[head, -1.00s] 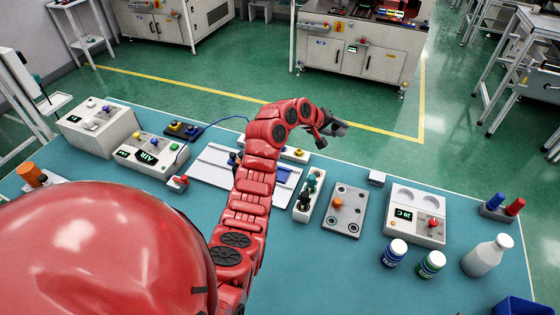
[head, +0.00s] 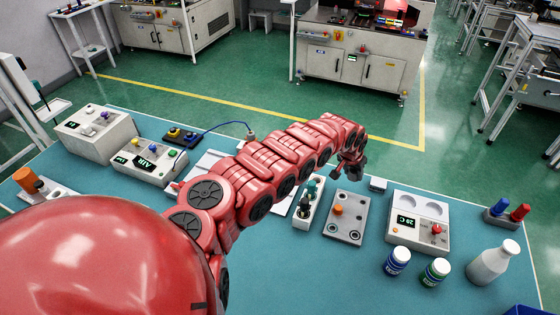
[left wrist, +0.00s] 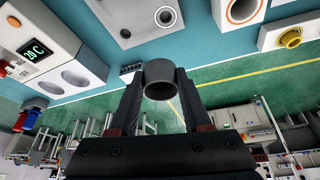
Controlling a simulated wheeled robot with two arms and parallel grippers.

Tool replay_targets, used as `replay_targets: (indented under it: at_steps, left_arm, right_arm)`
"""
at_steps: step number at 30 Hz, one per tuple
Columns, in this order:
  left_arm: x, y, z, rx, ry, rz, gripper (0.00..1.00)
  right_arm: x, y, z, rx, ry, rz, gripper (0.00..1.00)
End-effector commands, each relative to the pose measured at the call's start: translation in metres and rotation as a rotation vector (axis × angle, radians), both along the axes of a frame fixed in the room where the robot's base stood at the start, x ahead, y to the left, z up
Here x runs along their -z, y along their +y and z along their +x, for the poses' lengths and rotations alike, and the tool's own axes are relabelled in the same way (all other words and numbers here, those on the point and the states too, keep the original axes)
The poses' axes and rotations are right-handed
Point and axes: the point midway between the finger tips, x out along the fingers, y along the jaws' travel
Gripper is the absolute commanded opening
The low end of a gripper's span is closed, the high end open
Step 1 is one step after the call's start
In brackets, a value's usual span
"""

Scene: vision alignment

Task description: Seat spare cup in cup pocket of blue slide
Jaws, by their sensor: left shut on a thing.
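My left gripper (head: 349,170) hangs at the end of the red arm, above the table's far edge, behind the grey hole plate in the head view. In the left wrist view its two fingers (left wrist: 161,98) are shut on a dark grey hollow cup (left wrist: 160,70), gripped from both sides with a round opening facing the camera. The cup cannot be made out in the head view. The white plate (head: 207,163) shows only in part at the left of the arm. The blue slide and its pocket are hidden behind my arm. My right gripper is not in view.
The grey hole plate (head: 341,228) with an orange knob, a block with dark and teal knobs (head: 309,203) and the 20 C unit (head: 418,238) stand near the gripper. Two jars (head: 397,261) and a white bottle (head: 491,263) stand front right. The table (head: 340,285) is clear in front.

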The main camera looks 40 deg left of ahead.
Motion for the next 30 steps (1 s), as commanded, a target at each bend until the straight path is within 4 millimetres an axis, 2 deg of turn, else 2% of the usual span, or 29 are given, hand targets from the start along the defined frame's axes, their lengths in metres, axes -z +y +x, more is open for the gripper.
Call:
replay_targets:
  at_steps: [1, 3, 8, 11, 15, 18, 21, 30]
  left_arm:
    - [-0.007, 0.024, 0.000, 0.023, 0.000, 0.010, 0.00]
    - [-0.007, 0.052, -0.003, 0.062, 0.001, 0.022, 0.00]
    - [-0.004, 0.103, -0.017, 0.113, 0.003, 0.027, 0.00]
    - [-0.001, 0.138, -0.031, 0.136, 0.002, 0.031, 0.00]
    - [0.008, 0.193, -0.065, 0.177, 0.007, 0.031, 0.00]
    - [0.012, 0.215, -0.082, 0.204, 0.006, 0.033, 0.00]
    - [0.015, 0.225, -0.091, 0.219, 0.005, 0.033, 0.00]
    - [0.031, 0.228, -0.096, 0.227, 0.007, 0.031, 0.00]
  right_arm:
    - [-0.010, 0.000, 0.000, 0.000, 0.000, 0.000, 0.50]
    - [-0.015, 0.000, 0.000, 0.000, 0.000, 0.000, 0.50]
    - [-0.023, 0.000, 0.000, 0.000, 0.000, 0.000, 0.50]
    - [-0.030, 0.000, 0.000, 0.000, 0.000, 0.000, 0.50]
    - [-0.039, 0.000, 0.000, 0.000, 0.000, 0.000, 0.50]
    - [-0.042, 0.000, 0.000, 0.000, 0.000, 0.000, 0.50]
    - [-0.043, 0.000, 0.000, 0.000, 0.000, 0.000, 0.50]
    - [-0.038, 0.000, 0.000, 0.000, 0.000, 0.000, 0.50]
